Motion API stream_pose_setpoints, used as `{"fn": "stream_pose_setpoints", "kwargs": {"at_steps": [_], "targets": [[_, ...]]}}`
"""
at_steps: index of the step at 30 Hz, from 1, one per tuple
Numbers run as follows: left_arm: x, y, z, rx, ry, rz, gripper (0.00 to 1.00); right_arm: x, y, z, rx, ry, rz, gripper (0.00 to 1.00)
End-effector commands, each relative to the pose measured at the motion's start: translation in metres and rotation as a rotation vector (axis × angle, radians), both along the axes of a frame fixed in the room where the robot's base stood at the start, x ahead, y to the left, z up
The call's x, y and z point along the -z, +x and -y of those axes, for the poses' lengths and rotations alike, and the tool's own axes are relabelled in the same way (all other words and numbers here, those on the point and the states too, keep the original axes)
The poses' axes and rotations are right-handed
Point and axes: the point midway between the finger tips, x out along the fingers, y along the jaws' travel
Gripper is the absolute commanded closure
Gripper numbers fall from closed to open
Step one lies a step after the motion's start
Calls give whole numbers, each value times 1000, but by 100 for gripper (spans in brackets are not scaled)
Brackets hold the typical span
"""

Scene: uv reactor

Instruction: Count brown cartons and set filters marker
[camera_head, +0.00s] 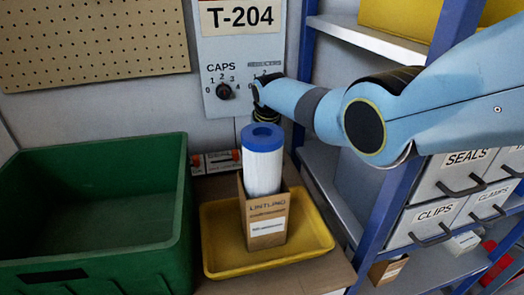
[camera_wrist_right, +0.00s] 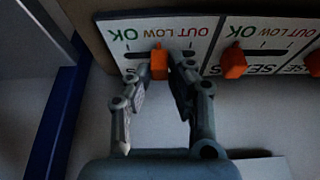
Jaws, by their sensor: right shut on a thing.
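In the right wrist view, my right gripper (camera_wrist_right: 163,68) is shut on an orange slider marker (camera_wrist_right: 159,62) on a white label board (camera_wrist_right: 205,40). The board reads OK, LOW, OUT upside down; the held marker sits near LOW. Its name label is hidden by my fingers. In the head view my right arm reaches across from the right and its fingertips are hidden. A brown carton (camera_head: 267,222) stands upright in a yellow tray (camera_head: 222,262), with a blue-capped white filter (camera_head: 262,170) in it. Another brown carton (camera_head: 388,270) shows on the lower right shelf. My left gripper is not in view.
A second orange marker (camera_wrist_right: 234,62) sits under OK beside the held one. A T-204 panel (camera_head: 240,50) with a CAPS dial (camera_head: 224,91) is on the wall. A large green crate (camera_head: 95,270) stands left. Labelled drawers (camera_head: 437,216) and blue shelf posts are right.

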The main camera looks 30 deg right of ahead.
Motion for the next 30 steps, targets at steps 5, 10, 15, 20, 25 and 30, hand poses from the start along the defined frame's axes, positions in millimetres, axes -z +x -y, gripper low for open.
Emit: {"fn": "stream_pose_setpoints", "kwargs": {"at_steps": [5, 10, 15, 20, 25, 30], "targets": [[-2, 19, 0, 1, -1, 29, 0, 0, -1, 0, 0, 1, -2, 74], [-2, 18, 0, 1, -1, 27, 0, 0, 0, 0, 0, 0, -1, 73], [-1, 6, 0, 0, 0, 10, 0, -1, -1, 0, 0, 0, 0, 73], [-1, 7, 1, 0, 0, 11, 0, -11, -4, -1, 0, 0, 2, 73], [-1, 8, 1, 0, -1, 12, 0, -32, -13, -4, 0, 0, 3, 73], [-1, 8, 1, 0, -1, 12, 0, -63, -25, -7, 0, 0, 3, 73]]}}
